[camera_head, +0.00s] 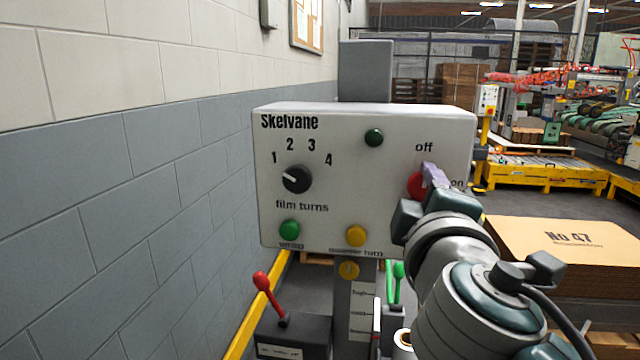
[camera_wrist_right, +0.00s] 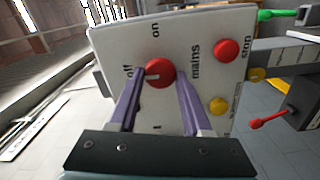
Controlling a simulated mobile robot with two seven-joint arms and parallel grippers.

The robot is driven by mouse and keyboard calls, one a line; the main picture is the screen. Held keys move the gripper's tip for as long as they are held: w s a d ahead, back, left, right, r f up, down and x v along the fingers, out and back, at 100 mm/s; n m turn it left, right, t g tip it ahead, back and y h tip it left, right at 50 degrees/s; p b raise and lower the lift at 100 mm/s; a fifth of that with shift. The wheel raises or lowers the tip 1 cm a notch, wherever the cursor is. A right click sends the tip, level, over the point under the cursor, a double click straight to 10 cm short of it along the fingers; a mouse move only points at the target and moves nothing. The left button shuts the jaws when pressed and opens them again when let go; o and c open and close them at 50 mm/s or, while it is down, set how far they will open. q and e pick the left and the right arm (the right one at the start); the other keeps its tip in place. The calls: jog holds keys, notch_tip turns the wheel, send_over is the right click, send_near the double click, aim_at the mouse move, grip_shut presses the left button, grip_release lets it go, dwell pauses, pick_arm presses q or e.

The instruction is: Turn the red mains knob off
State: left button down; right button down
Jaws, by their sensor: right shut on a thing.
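The red mains knob (camera_head: 415,185) is on the right side of the pale Skelvane panel (camera_head: 345,225), between the "off" label above and "on" to the right. My right gripper (camera_head: 428,178) covers part of it in the head view. In the right wrist view, the red knob (camera_wrist_right: 163,68) sits between the two purple fingers of my right gripper (camera_wrist_right: 158,82), which is shut on it. The knob's short white pointer mark faces the "off" label. My left gripper is not in view.
The panel also carries a film turns dial (camera_head: 297,179), a dark green lamp (camera_head: 374,137), a green button (camera_head: 289,230) and a yellow button (camera_head: 356,236). The wrist view shows a red stop button (camera_wrist_right: 228,50). A block wall (camera_head: 120,190) stands close on the left.

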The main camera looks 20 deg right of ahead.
jog(key=shift+n, duration=0.3)
jog(key=shift+c, duration=1.7)
grip_release()
jog(key=b+v, duration=0.2)
jog(key=v, duration=0.8)
